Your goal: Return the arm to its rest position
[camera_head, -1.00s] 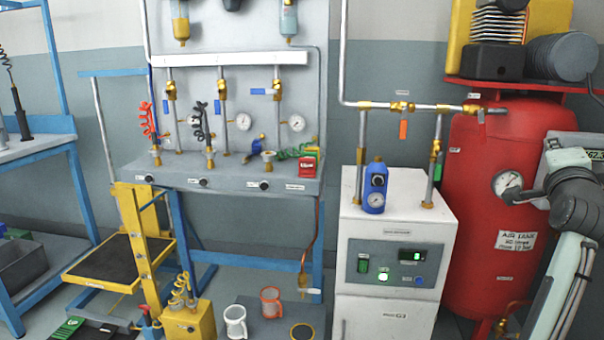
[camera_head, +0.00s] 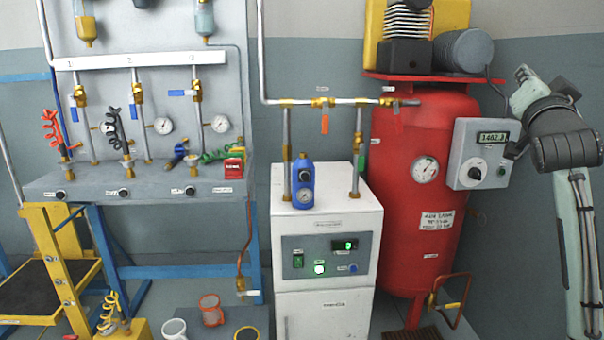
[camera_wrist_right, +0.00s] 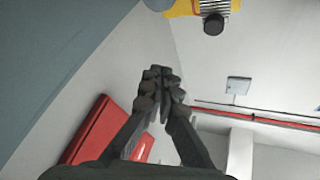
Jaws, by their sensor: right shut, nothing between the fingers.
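My right arm (camera_head: 574,190) stands at the right edge of the head view, raised and bent at its dark joint, to the right of the red air tank (camera_head: 402,180). In the right wrist view my right gripper (camera_wrist_right: 161,78) is shut and empty, its dark fingertips together. It points into open space towards the pale ceiling and wall, touching nothing. In the head view I cannot make out its fingertips clearly. My left gripper is not in view.
A grey control box (camera_head: 478,155) with a display and knob sits close to my right arm's left side. The white cabinet (camera_head: 325,300) and the grey valve bench (camera_head: 150,180) stand further left. Bare wall (camera_head: 535,45) surrounds the arm's upper part.

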